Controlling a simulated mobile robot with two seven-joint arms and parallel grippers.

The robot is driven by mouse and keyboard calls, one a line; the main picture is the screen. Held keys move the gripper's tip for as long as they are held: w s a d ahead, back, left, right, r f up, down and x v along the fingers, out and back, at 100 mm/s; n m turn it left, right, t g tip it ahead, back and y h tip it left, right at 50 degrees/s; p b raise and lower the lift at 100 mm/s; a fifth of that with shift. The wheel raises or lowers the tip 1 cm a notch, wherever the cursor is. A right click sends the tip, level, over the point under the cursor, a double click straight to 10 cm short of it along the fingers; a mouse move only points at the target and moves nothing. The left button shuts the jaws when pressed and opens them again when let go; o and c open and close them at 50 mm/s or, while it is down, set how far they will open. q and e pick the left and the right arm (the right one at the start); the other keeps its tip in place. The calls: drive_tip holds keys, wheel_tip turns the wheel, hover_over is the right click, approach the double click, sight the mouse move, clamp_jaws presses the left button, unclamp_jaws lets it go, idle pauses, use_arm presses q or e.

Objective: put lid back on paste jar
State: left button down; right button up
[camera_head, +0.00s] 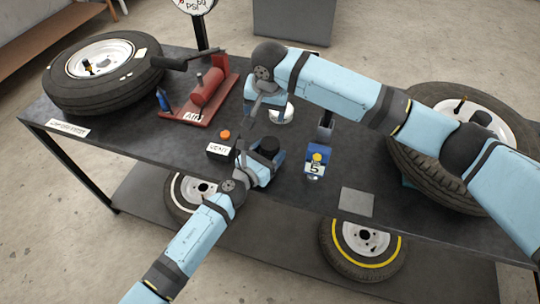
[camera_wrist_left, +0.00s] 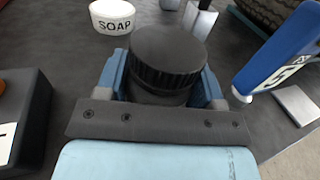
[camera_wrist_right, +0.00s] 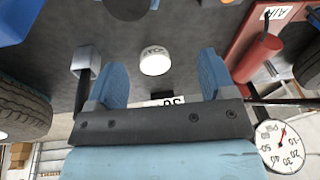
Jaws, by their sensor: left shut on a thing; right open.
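A dark jar (camera_wrist_left: 160,96) with a wide black ribbed lid (camera_wrist_left: 168,55) on top stands between the fingers of my left gripper (camera_wrist_left: 163,88). The gripper is shut on the jar. In the head view the black lid (camera_head: 270,144) shows above the blue fingers near the table's front edge. Whether the lid is fully seated cannot be told. My right gripper (camera_wrist_right: 158,85) is open and empty, pointing down over the table behind the jar. In the head view the right gripper (camera_head: 262,108) is beside the white soap pot, apart from the jar.
The white soap pot (camera_wrist_left: 112,16) stands behind the jar. A red air tool (camera_head: 208,92) and tyres (camera_head: 103,75) lie farther off.

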drive_tip(key=w+a+r+n+t+y, duration=0.6)
drive_tip(key=w+r+n+t, duration=0.4)
drive_tip(key=r+n, duration=0.15)
drive_tip(key=s+a+r+n+g+y, duration=0.2)
drive_tip(key=s+a+r+n+y, duration=0.3)
drive_tip(key=n, duration=0.8)
drive_tip(key=s+a+r+n+g+y, duration=0.25)
drive_tip(key=n+y, duration=0.45)
drive_tip(key=n, duration=0.5)
drive_tip(key=s+f+n+g+h, duration=0.3)
drive_tip(key=s+f+n+g, duration=0.15)
drive_tip(key=n, duration=0.65)
drive_tip(key=s+f+n+g+h, duration=0.35)
drive_tip(key=f+n+g, duration=0.2)
drive_tip(key=n, duration=0.65)
drive_tip(key=d+f+n+h, duration=0.3)
drive_tip(key=d+h, duration=0.1)
drive_tip(key=w+d+f+n+t+h, duration=0.1)
drive_tip(key=d+f+n+h, duration=0.2)
drive_tip(key=d+n+h, duration=0.1)
drive_tip(key=w+d+f+n+t+h, duration=0.1)
drive_tip(key=d+f+n+h, duration=0.2)
drive_tip(key=d, duration=0.3)
drive_tip(key=shift+w+d+f+n+h, duration=0.1)
drive_tip(key=shift+d+f+n+h, duration=0.05)
drive_tip(key=shift+n+h, duration=0.35)
drive_tip(key=shift+w+d+h, duration=0.1)
drive_tip(key=shift+d+h, duration=0.15)
